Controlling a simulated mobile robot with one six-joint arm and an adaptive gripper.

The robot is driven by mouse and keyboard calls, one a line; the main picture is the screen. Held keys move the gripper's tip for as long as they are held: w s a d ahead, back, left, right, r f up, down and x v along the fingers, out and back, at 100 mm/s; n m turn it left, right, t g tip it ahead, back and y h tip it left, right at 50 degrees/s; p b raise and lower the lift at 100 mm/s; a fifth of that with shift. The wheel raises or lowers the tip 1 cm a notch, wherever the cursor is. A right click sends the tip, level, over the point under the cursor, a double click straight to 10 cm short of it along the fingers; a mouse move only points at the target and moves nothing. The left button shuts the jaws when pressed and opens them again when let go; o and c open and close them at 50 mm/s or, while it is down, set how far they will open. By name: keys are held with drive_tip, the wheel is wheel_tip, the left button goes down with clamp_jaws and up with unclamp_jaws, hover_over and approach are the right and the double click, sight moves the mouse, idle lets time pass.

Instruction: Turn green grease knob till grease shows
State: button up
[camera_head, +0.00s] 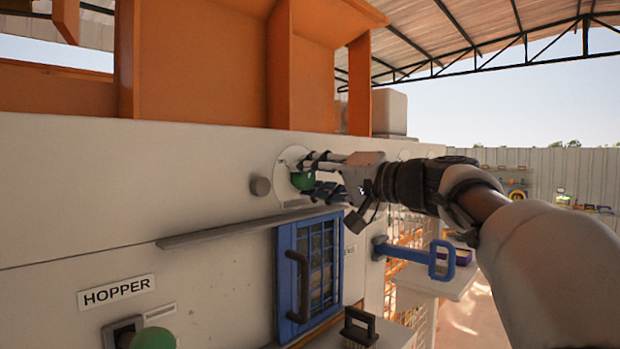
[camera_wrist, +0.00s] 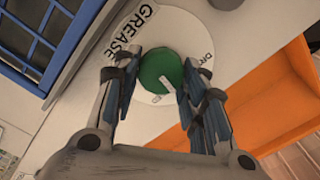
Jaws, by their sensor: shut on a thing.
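The green grease knob (camera_head: 302,181) sits on a round white dial plate (camera_head: 291,160) on the machine's pale wall. In the wrist view the green knob (camera_wrist: 160,72) lies between my two fingers, and the dial plate (camera_wrist: 150,100) reads "GREASE" on one side, with a second, partly hidden word on the other. My gripper (camera_head: 318,176) reaches in from the right and is shut on the knob; it also shows in the wrist view (camera_wrist: 158,82). The fingers hide part of the plate. No grease can be made out in either view.
A grey round stub (camera_head: 260,186) is left of the dial. Below are a grey ledge (camera_head: 250,228), a blue barred door (camera_head: 312,265) with a dark handle, and a blue handle (camera_head: 425,256) at right. A "HOPPER" label (camera_head: 117,291) and another green knob (camera_head: 153,338) are lower left.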

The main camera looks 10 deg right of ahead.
drive_tip(key=m+p, duration=0.1)
drive_tip(key=m, duration=0.5)
drive_tip(key=shift+f+m, duration=0.1)
drive_tip(key=shift+m, duration=0.2)
idle(0.4)
drive_tip(key=o, duration=1.1)
drive_tip(key=shift+c, duration=0.2)
drive_tip(key=v, duration=1.2)
